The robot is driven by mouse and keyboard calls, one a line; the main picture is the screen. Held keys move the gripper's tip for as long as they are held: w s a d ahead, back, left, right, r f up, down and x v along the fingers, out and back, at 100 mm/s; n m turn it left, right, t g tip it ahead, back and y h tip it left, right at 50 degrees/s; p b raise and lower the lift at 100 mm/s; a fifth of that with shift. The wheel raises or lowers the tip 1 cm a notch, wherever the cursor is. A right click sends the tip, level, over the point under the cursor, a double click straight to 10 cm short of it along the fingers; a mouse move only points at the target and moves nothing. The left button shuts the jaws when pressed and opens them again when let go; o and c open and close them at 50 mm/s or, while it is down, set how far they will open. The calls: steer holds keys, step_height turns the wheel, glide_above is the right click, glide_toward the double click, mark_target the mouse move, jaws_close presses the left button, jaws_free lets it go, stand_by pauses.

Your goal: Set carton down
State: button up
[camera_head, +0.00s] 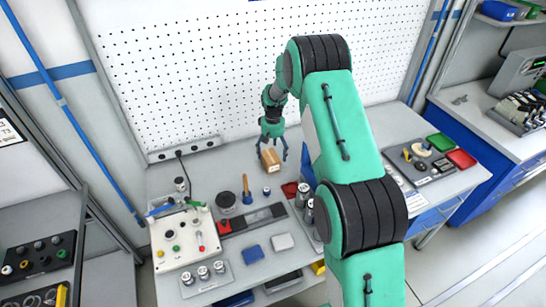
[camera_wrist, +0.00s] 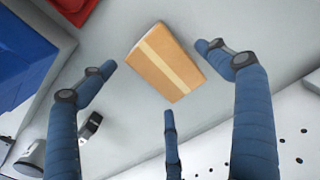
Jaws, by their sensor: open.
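The carton (camera_head: 270,159) is a small brown box with a lighter tape strip. It stands on the grey bench top toward the back, near the white pegboard. It also shows in the wrist view (camera_wrist: 160,62), at the upper middle, resting on the pale surface. My gripper (camera_head: 271,146) is over the carton, with its blue fingers spread. In the wrist view my gripper's fingers (camera_wrist: 165,88) are open around the carton, and gaps show between the fingertips and its sides.
A white control box (camera_head: 185,238) with several buttons stands at the bench's left. Metal cylinders (camera_head: 303,195), a blue block (camera_head: 253,251) and a grey block (camera_head: 282,242) lie nearer the front. The pegboard (camera_head: 180,75) closes off the back. Bare bench lies left of the carton.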

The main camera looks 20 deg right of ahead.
step_height(320, 180, up, 7)
steer(key=shift+f, duration=0.1)
steer(key=shift+r, duration=0.7)
steer(key=shift+r, duration=0.1)
step_height(320, 180, up, 16)
steer(key=f+t, duration=0.1)
glide_above(273, 155)
steer(key=s+a, duration=0.4)
steer(key=s, duration=0.3)
steer(key=s+a+r+t, duration=0.1)
steer(key=s+a+r, duration=0.1)
steer(key=s+r, duration=0.5)
steer(key=s+a+r+t, duration=0.1)
steer(key=s+a+r, duration=0.2)
steer(key=s+r, duration=0.35)
steer(key=s+a+r+t, duration=0.1)
steer(key=s+a+r, duration=0.1)
steer(key=s, duration=1.3)
steer(key=s+a+r+t, duration=0.1)
steer(key=s+a+r, duration=0.1)
steer(key=s, duration=1.3)
steer(key=shift+s+a+t, duration=0.25)
steer(key=shift+a+t, duration=0.05)
steer(key=shift+a, duration=0.4)
